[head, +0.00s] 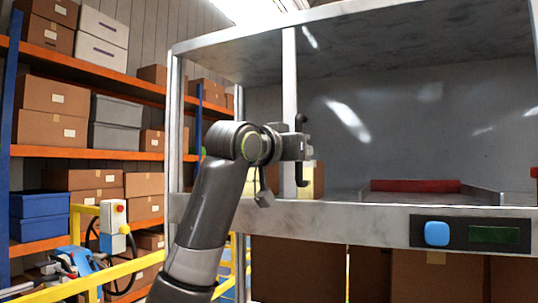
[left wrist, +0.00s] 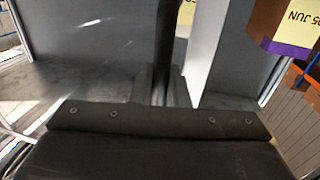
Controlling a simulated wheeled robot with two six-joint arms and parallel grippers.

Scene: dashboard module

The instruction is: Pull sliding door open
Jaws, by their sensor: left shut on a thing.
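The sliding door's pale upright edge post (head: 289,80) stands in the front of a grey metal cabinet (head: 440,235). A black vertical handle (head: 301,181) is fixed on the post. My left gripper (head: 300,146) is shut on the handle's middle; the handle's ends show above and below it. In the left wrist view the handle is a dark upright bar (left wrist: 166,40), and my left gripper (left wrist: 163,88) closes around it. The fingertips are partly hidden there. My right gripper is in neither view.
Inside the cabinet, a red bar (head: 415,186) lies at a shallow tray (head: 480,197). A panel with a blue button (head: 437,233) is on the cabinet front. Shelves with boxes (head: 110,145) and a yellow rail (head: 120,272) stand at left.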

